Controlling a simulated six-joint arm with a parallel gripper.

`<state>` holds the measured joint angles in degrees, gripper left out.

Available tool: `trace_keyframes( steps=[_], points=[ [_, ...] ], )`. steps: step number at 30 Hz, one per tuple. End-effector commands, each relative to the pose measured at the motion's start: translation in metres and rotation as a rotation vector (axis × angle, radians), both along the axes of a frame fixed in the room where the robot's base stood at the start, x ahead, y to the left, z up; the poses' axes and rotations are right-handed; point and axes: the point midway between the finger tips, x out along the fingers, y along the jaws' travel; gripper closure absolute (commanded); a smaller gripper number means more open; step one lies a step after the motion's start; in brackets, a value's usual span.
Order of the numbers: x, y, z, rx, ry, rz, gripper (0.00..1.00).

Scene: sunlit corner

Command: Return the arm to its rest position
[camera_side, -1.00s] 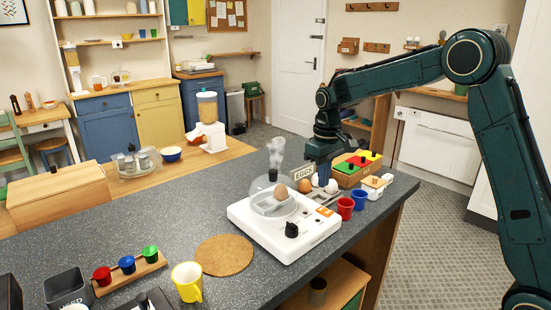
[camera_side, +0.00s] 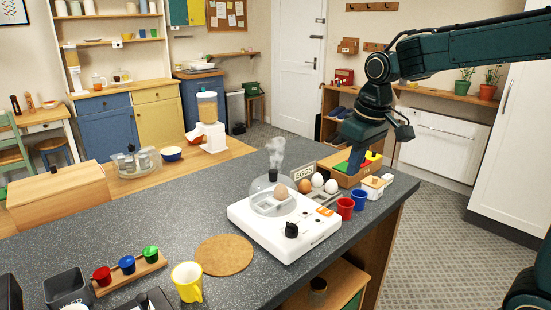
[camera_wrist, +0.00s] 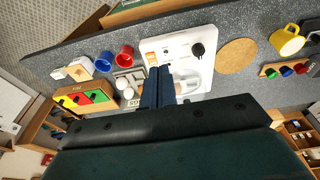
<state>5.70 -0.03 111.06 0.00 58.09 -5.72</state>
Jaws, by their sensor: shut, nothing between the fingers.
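My gripper (camera_side: 356,160) is at the right in the side view, pointing down, in front of the wooden box with coloured panels (camera_side: 372,165). In the wrist view its two blue fingers (camera_wrist: 158,88) are together, with nothing between them. The arm reaches in from the upper right. The white egg cooker (camera_side: 284,226) stands on the dark counter with a clear lid and a brown egg (camera_side: 281,192) under it. Beside it, an egg holder labelled EGGS (camera_side: 304,174) has a brown egg and white eggs.
A red cup (camera_side: 345,208), a blue cup (camera_side: 360,200) and a small cream-topped device (camera_side: 374,187) stand near the counter's right edge. A round cork mat (camera_side: 224,255), a yellow mug (camera_side: 187,281) and a rack of coloured cups (camera_side: 128,270) are at front left. Open air lies above the counter.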

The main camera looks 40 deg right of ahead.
Motion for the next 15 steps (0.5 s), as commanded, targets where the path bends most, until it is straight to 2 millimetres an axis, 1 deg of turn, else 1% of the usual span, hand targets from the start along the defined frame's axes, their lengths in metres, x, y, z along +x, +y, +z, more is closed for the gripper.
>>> trace_keyframes(
  steps=[1,6,11,15],
  points=[
    [-0.011,0.003,0.006,-0.001,-0.020,0.001,1.00],
    [-0.046,0.012,0.016,-0.001,-0.071,0.002,1.00],
    [-0.078,0.019,0.022,0.000,-0.121,0.002,1.00],
    [-0.106,0.025,0.022,0.003,-0.162,0.004,1.00]
  ],
)
